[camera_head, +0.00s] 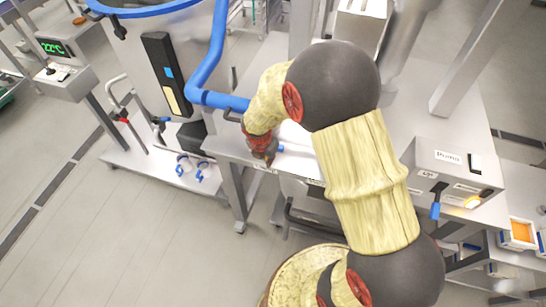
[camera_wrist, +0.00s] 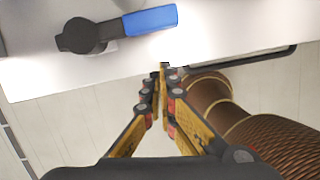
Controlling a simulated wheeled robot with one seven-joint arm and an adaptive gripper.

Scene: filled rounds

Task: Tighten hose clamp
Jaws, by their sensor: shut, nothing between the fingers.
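My gripper (camera_head: 264,158) is shut and empty at the front edge of the white bench (camera_head: 228,146). In the wrist view the fingertips of my gripper (camera_wrist: 162,72) meet just below the bench edge. A black lever with a blue handle (camera_wrist: 150,20) lies across the white surface beyond the fingertips, apart from them. A blue tip (camera_head: 280,148) shows beside my gripper in the head view. A thick blue hose (camera_head: 214,50) bends down and runs right towards the bench, where my arm hides its end. I cannot make out a hose clamp for certain.
A control box labelled pump (camera_head: 440,170) with a blue-tipped lever stands on the bench at right. A display box (camera_head: 68,78) stands at far left. Two blue-and-white fittings (camera_head: 192,168) sit on the low platform. The floor at lower left is clear.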

